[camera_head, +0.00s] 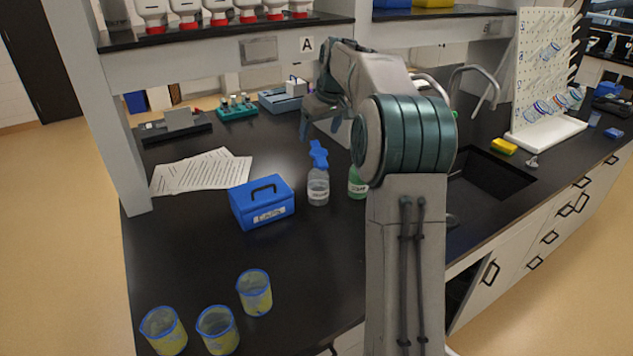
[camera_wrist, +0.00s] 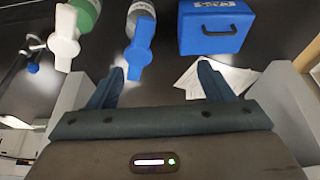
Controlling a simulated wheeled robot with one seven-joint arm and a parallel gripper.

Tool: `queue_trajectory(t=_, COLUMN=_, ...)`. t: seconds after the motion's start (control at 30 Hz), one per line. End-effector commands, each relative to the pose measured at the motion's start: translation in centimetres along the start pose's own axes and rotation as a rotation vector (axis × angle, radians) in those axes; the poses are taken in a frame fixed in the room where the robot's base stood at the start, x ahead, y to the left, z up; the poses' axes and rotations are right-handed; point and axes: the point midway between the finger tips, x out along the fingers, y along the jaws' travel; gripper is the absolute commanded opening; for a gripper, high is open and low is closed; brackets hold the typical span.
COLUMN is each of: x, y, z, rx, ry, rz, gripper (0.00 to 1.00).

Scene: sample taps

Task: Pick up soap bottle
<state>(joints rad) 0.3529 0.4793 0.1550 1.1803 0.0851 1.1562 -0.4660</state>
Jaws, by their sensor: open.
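A green bottle (camera_head: 358,184) with a dark-lettered white label stands upright on the black bench, partly hidden behind my arm. In the wrist view its green body (camera_wrist: 88,12) and white top (camera_wrist: 64,38) show at the upper left. A clear bottle (camera_head: 318,190) with a blue top stands close beside it, also in the wrist view (camera_wrist: 140,48). My gripper (camera_head: 320,125) is open and empty, above the bench and beyond the bottles as the head view sees it. In the wrist view its two fingers (camera_wrist: 160,72) are spread, with the green bottle off to their left.
A blue box (camera_head: 262,203) with a handle sits left of the bottles. Papers (camera_head: 202,171) lie behind it. Several yellow-filled beakers (camera_head: 255,292) stand at the front left. A sink (camera_head: 490,175) and a pegboard rack (camera_head: 545,75) are at right. A shelf (camera_head: 230,40) overhangs the back.

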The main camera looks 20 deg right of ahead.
Motion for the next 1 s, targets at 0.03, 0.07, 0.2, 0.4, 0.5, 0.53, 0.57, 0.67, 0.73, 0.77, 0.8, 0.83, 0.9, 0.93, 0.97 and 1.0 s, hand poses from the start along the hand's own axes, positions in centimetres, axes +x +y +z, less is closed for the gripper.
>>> queue_trajectory(t=0.03, x=0.1, y=1.3, z=-0.8, rx=-0.002, ry=0.007, rz=-0.004, gripper=0.74)
queue_trajectory(t=0.07, x=0.2, y=1.8, z=-1.2, rx=-0.005, ry=0.011, rz=-0.006, gripper=0.74)
queue_trajectory(t=0.2, x=0.6, y=3.5, z=-2.1, rx=-0.014, ry=0.025, rz=-0.011, gripper=0.74)
queue_trajectory(t=0.4, x=2.9, y=3.9, z=-2.4, rx=-0.017, ry=0.026, rz=-0.015, gripper=0.74)
queue_trajectory(t=0.5, x=5.0, y=3.8, z=-2.4, rx=-0.017, ry=0.025, rz=-0.015, gripper=0.74)
queue_trajectory(t=0.53, x=5.6, y=3.8, z=-2.4, rx=-0.016, ry=0.026, rz=-0.015, gripper=0.74)
queue_trajectory(t=0.57, x=6.2, y=3.8, z=-2.4, rx=-0.016, ry=0.025, rz=-0.015, gripper=0.74)
queue_trajectory(t=0.67, x=7.8, y=3.8, z=-2.5, rx=-0.016, ry=0.027, rz=-0.014, gripper=0.74)
queue_trajectory(t=0.73, x=8.6, y=3.8, z=-2.6, rx=-0.016, ry=0.028, rz=-0.014, gripper=0.74)
queue_trajectory(t=0.77, x=8.8, y=3.8, z=-2.6, rx=-0.017, ry=0.028, rz=-0.014, gripper=0.74)
queue_trajectory(t=0.8, x=9.1, y=3.8, z=-2.6, rx=-0.017, ry=0.028, rz=-0.013, gripper=0.74)
queue_trajectory(t=0.83, x=9.2, y=3.8, z=-2.6, rx=-0.017, ry=0.029, rz=-0.013, gripper=0.74)
queue_trajectory(t=0.9, x=9.5, y=3.9, z=-2.6, rx=-0.016, ry=0.029, rz=-0.013, gripper=0.74)
queue_trajectory(t=0.93, x=9.8, y=3.9, z=-2.7, rx=-0.016, ry=0.028, rz=-0.013, gripper=0.74)
queue_trajectory(t=0.97, x=10.0, y=4.0, z=-2.7, rx=-0.016, ry=0.027, rz=-0.013, gripper=0.74)
queue_trajectory(t=1.0, x=10.4, y=4.1, z=-2.8, rx=-0.016, ry=0.027, rz=-0.014, gripper=0.74)
